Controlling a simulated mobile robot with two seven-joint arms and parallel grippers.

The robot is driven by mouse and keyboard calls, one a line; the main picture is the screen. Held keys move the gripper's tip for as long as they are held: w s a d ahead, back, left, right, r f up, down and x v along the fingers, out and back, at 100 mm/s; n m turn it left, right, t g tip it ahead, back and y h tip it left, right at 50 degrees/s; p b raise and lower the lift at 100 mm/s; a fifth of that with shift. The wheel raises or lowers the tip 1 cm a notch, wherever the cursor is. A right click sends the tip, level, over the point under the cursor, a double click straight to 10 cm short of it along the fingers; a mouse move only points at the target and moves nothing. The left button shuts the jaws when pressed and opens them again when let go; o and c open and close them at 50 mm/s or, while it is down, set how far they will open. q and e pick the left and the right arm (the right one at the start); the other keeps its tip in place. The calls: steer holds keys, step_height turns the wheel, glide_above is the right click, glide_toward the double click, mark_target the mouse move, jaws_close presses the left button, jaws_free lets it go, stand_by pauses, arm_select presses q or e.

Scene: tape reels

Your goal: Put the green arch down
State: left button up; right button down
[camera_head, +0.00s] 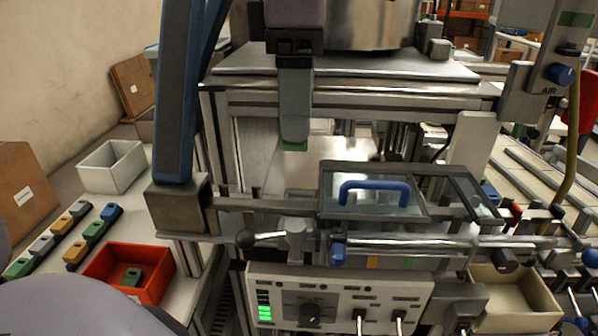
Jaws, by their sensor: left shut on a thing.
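My left gripper (294,138) hangs down from the top middle of the head view, above the bright metal bed of the machine. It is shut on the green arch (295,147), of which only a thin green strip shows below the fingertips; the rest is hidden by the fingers. I cannot tell whether the arch touches the surface beneath it. My right gripper is not in view.
A clear-lidded cover (372,192) with a blue handle lies in front of the gripper. A control panel (340,300) is below. At left are a red bin (158,262) holding a green piece, a white bin (112,168) and rows of coloured blocks (75,252). A beige bin (515,300) stands right.

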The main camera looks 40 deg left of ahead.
arm_select(q)
step_height(320, 180, down, 9)
steer(key=shift+f, duration=0.15)
stand_by(0.4)
steer(key=shift+f+b, duration=0.6)
steer(key=shift+f, duration=0.05)
steer(key=o, duration=1.2)
steer(key=shift+r, duration=0.1)
steer(key=shift+r+p, duration=0.45)
steer(key=shift+p, duration=0.1)
step_height(320, 180, up, 12)
steer(key=shift+r, duration=0.15)
